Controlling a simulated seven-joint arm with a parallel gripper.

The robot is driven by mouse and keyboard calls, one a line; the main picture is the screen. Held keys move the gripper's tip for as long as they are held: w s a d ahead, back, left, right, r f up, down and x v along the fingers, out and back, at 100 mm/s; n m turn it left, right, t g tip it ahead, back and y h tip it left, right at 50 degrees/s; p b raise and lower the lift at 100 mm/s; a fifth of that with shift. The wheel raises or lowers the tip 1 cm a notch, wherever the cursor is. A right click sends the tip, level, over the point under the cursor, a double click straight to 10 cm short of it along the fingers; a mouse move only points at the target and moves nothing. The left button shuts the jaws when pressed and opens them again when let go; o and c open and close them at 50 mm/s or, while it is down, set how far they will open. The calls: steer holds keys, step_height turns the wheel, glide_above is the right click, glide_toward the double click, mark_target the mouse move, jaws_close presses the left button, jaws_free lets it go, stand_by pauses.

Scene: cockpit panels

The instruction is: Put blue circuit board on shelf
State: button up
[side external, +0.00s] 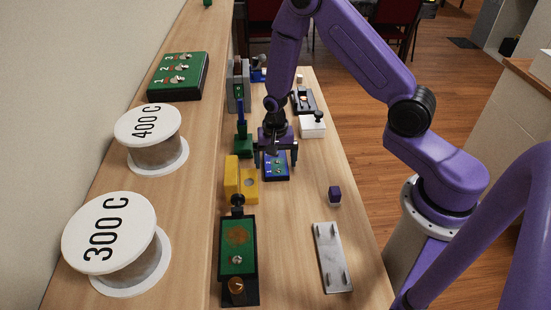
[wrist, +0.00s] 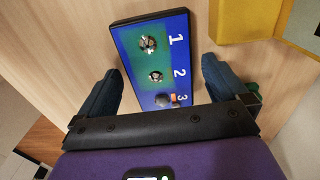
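The blue circuit board (side external: 276,166) lies on the lower wooden table under my gripper. In the wrist view the board (wrist: 155,65) has a dark edge, metal switches and the white numbers 1, 2 and 3. My gripper (side external: 276,160) is above the board, pointing down, with one finger on each side of it. In the wrist view the gripper (wrist: 160,85) is open, with gaps between the fingers and the board's sides. The gripper's body hides the board's near end there. The raised wooden shelf (side external: 195,190) runs along the wall at left.
The shelf holds a green numbered board (side external: 178,76) and spools marked 400 C (side external: 150,138) and 300 C (side external: 115,243). A metal plate (side external: 331,258) lies at front right.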

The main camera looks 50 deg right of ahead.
mark_target(275, 162)
step_height(275, 162, up, 12)
steer(key=s+a+r+n, duration=0.4)
steer(key=s+r+n, duration=0.1)
steer(key=n, duration=0.1)
steer(key=s+r+n, duration=0.3)
steer(key=s+n, duration=0.4)
steer(key=s, duration=0.4)
steer(key=s+r+n, duration=0.3)
steer(key=s+n, duration=0.5)
steer(key=s, duration=0.3)
steer(key=shift+a+r+n, duration=0.3)
steer(key=shift+r, duration=0.05)
steer(key=shift+w, duration=0.1)
